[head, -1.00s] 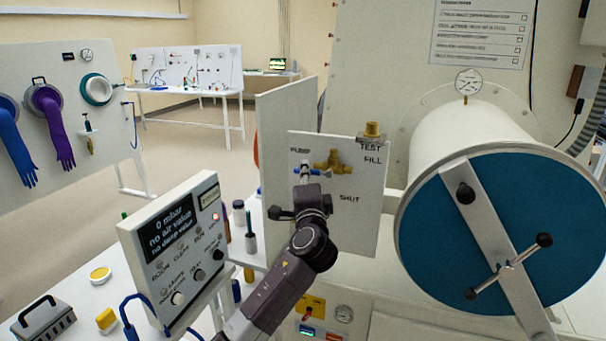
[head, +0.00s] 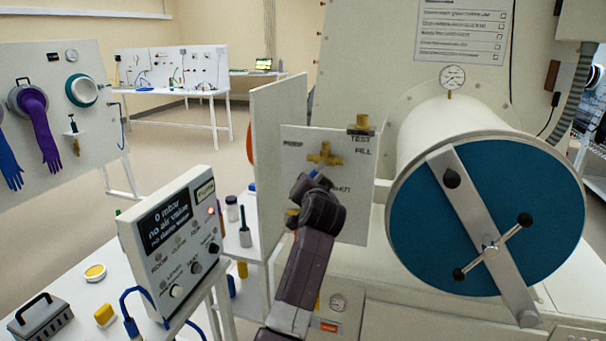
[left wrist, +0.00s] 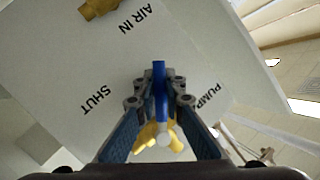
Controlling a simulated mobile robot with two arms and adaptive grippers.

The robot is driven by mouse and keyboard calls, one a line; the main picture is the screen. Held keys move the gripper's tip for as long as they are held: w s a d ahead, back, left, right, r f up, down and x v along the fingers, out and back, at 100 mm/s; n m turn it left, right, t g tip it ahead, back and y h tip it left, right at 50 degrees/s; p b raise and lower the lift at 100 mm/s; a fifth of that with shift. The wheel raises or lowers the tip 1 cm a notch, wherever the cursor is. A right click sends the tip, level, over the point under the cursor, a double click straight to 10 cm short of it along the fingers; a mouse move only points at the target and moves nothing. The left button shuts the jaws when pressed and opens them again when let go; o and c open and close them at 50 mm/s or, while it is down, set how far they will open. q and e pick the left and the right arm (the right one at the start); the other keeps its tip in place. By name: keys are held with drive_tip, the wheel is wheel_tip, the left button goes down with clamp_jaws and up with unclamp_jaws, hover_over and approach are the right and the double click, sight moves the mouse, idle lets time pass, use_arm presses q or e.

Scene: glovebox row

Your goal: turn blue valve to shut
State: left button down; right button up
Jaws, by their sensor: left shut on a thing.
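The blue valve's lever (left wrist: 159,78) stands between the fingertips of my left gripper (left wrist: 160,92) in the left wrist view, and the fingers are shut on it. Its brass and white hub (left wrist: 162,138) shows lower, between the fingers. In that view the lever lies between the printed words SHUT at left and PUMP at right. In the head view my left gripper (head: 311,178) is at the white valve panel (head: 355,205), just below the brass fitting (head: 324,155). My wrist hides most of the lever and part of the SHUT label there. My right gripper is in neither view.
A large chamber with a blue round door (head: 425,215) and cross handle stands close at right. A control box (head: 178,245) reading 0 mbar stands at left of my arm. A white side panel (head: 278,150) rises just left of the valve panel.

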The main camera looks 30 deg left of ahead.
use_arm(q)
drive_tip(key=shift+w+d+f+n+h+p, duration=0.15)
drive_tip(key=shift+d+f+n+h+p, duration=0.1)
drive_tip(key=shift+d+n+h+p, duration=0.45)
drive_tip(key=shift+w+d+f+n+h+p, duration=0.1)
drive_tip(key=shift+d+f+n+h+p, duration=0.15)
drive_tip(key=shift+d+n+h+p, duration=0.5)
drive_tip(key=shift+w+d+f+n+h+p, duration=0.15)
drive_tip(key=shift+d+f+n+h+p, duration=0.2)
drive_tip(key=shift+n+p, duration=0.65)
drive_tip(key=shift+d+n+g, duration=0.1)
drive_tip(key=shift+n+g, duration=0.15)
drive_tip(key=shift+g, duration=0.05)
drive_tip(key=c, duration=2)
unclamp_jaws()
drive_tip(key=shift+r, duration=0.1)
drive_tip(key=shift+v, duration=3.7)
